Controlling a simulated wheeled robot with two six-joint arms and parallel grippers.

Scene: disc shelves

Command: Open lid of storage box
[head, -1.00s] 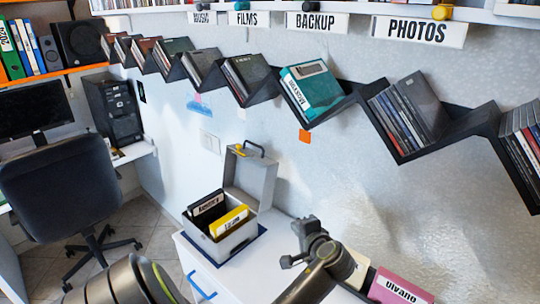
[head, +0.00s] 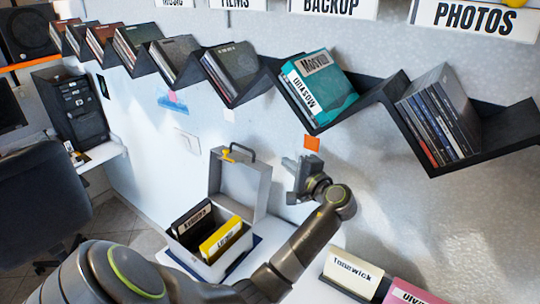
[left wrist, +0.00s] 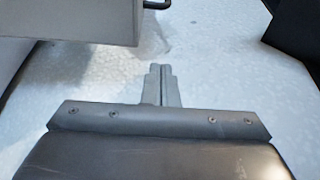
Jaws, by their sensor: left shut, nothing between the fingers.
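The grey storage box (head: 184,244) stands on the white cabinet against the wall. Its lid (head: 239,185) is up and open, with a dark handle and a yellow latch on its top edge. Inside are a black case (head: 192,221) and a yellow case (head: 222,237), both with labels. My left gripper (head: 292,180) is to the right of the raised lid, apart from it, near the wall. In the left wrist view its fingers (left wrist: 161,84) are together and empty, and part of the lid (left wrist: 90,20) with its handle shows at upper left. My right gripper is not in view.
A zigzag black shelf (head: 385,112) with discs runs along the wall above. Labelled boxes, one white (head: 352,274) and one pink (head: 410,293), stand at the lower right. An office chair (head: 42,200) is at left. The wall right of my gripper is clear.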

